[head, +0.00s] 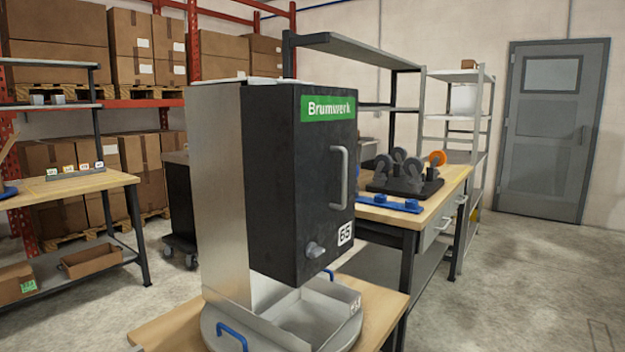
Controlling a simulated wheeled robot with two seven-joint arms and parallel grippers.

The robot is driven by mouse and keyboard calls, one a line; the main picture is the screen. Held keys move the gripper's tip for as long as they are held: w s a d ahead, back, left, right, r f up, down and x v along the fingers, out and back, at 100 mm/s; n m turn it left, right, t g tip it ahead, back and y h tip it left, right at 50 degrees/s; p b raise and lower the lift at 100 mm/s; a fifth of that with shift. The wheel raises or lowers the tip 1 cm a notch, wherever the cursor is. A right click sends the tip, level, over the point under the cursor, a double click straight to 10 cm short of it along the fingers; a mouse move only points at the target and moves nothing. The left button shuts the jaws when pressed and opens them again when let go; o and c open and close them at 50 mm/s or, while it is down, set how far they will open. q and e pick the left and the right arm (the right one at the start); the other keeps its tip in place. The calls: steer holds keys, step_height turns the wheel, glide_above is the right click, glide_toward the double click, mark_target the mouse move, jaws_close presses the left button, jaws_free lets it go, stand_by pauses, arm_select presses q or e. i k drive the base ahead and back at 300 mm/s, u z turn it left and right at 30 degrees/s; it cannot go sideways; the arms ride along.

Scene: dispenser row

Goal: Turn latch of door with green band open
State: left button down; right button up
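The dispenser (222,180) is a tall metal cabinet standing on a round grey base (212,322) with blue handles, on a wooden-topped table. Its dark door (300,180) faces right and looks closed. A green band (328,107) reading "Brumwerk" crosses the door's top. A grey vertical handle (340,178) sits on the door's right part. A small grey latch knob (315,250) sits near the door's lower edge, left of a white "65" label (345,234). Neither of my grippers is in view.
An open metal tray (305,318) lies below the door. A workbench (440,205) behind to the right holds a dark stand with wheels (405,180) and a blue rail (390,203). Another table (70,188) stands at left. The floor at right (530,280) is clear.

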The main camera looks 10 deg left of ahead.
mark_target(311, 251)
steer(key=k, duration=0.6)
steer(key=z, duration=0.55)
steer(key=i, duration=0.9)
steer(key=u, duration=0.5)
steer(key=i, duration=0.65)
steer(key=u, duration=0.7)
